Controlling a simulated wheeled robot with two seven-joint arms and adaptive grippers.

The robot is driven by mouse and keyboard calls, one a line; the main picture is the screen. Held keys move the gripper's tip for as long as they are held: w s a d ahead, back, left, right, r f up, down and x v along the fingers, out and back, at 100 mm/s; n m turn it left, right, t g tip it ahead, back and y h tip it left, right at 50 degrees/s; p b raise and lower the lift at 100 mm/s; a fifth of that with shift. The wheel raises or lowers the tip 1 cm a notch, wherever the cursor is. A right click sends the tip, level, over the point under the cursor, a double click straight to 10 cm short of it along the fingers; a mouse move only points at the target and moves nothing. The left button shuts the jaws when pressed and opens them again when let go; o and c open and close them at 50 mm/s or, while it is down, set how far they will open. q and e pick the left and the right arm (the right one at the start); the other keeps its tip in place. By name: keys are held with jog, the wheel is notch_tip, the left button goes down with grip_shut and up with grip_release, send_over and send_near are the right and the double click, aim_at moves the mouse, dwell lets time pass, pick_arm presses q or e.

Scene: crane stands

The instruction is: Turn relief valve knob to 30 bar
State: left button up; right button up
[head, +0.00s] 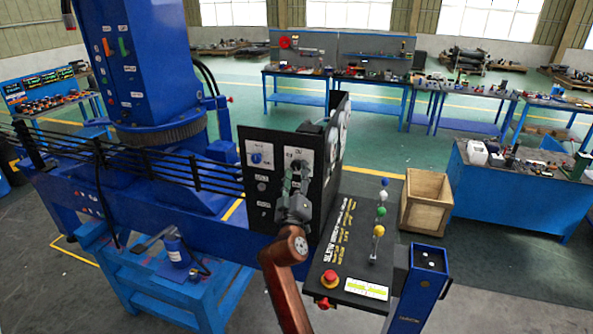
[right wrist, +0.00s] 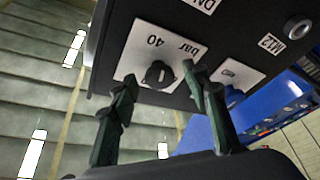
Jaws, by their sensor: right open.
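The relief valve knob (right wrist: 159,73) is black and sits on a white plate (right wrist: 135,48) marked "40 bar" in the right wrist view. My right gripper (right wrist: 163,84) is open, with one finger on each side of the knob in that picture. I cannot tell whether the fingers touch it. In the head view my right gripper (head: 298,172) is in front of the right-hand white plate (head: 292,154) of the black panel (head: 254,183) and mostly hides the knob there. The knob's exact setting is not readable. My left gripper is not in view.
A blue knob (head: 261,158) on another white plate is close to the left. Gauges (head: 344,125) are on the panel's right side. The control box has coloured levers (head: 381,210) and a red emergency button (head: 330,279). A wooden crate (head: 426,203) stands on the floor to the right.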

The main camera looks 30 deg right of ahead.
jog(key=v, duration=1)
jog(key=shift+s+a, duration=0.2)
